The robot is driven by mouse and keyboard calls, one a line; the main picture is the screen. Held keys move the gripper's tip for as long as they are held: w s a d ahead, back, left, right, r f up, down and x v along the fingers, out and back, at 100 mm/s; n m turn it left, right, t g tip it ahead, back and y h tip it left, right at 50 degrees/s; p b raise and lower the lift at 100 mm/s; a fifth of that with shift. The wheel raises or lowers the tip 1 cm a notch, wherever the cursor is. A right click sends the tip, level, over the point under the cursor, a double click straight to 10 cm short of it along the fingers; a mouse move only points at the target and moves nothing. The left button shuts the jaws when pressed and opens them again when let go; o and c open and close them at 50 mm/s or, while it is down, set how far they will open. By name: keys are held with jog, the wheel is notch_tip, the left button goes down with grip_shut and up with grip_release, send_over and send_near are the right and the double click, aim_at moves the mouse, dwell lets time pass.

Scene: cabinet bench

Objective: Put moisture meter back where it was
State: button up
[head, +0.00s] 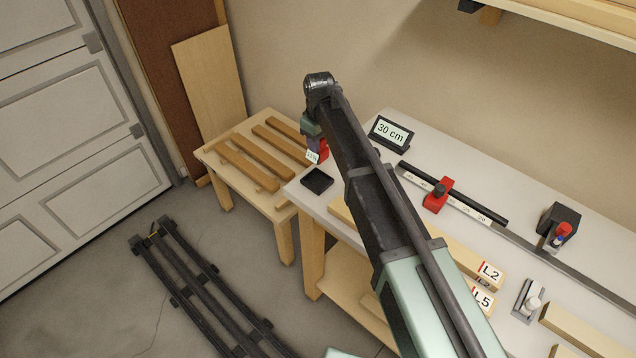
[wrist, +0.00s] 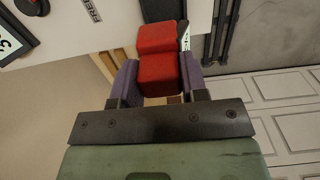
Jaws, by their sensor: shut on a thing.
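The moisture meter (head: 323,152) is a red block with a small white display face. My gripper (head: 315,143) is shut on it beyond the bench's left end in the head view, with the arm reaching across the bench. In the wrist view the red moisture meter (wrist: 160,73) sits between the two purple-grey fingers of my gripper (wrist: 160,82), with a strip of its white face at the right. A small black open tray (head: 317,181) lies on the bench's left corner, just below the meter in the picture, and looks empty. The exact height of the meter above it cannot be told.
A low wooden table (head: 214,153) with several slats stands left of the bench (head: 360,131). A "30 cm" display (head: 391,132), a ruler with a red stop (head: 437,196), a black holder (head: 560,225) and labelled boards (head: 488,272) are on the bench. My arm hides part of it.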

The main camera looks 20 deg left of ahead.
notch_tip(320, 180, down, 10)
jog(key=b, duration=0.7)
jog(key=shift+f, duration=0.1)
jog(key=shift+r, duration=0.35)
jog(key=shift+c, duration=0.4)
jog(key=shift+f, duration=0.25)
jog(key=o, duration=1.1)
jog(key=shift+r, duration=0.15)
notch_tip(320, 180, up, 12)
jog(key=p, duration=1.2)
jog(key=shift+r, duration=0.25)
jog(key=shift+f, duration=0.15)
